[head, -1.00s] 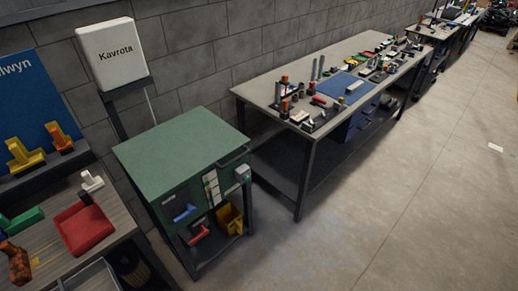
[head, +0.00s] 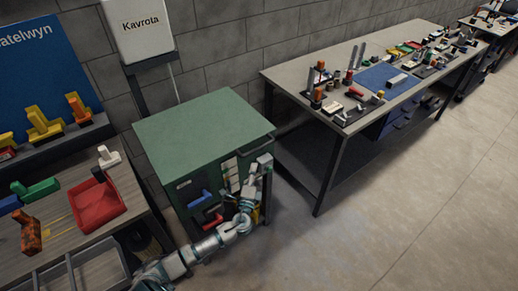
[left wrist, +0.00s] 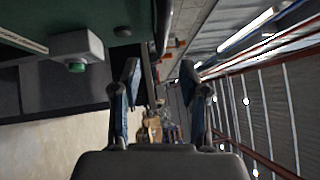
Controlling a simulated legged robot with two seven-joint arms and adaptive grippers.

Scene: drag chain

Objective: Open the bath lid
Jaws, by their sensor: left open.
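The bath is a green cabinet on a dark frame, and its flat green lid (head: 203,130) lies closed on top. A thin dark handle (head: 257,144) runs along the lid's right front edge. My left gripper (head: 262,166) is in front of the cabinet's right front corner, just below the handle, partly covering the front panel. In the left wrist view my left gripper (left wrist: 160,85) has its two fingers apart with nothing between them. A dark curved bar, probably the handle (left wrist: 161,28), is above and between the fingertips. My right gripper is not in view.
A grey box with a green button (left wrist: 76,50) sits close beside the fingers. The front panel holds a blue-handled part (head: 199,197) and a red-handled part (head: 212,221). A bench with a red tray (head: 97,205) is at left, a cluttered table (head: 300,79) at right. The right floor is clear.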

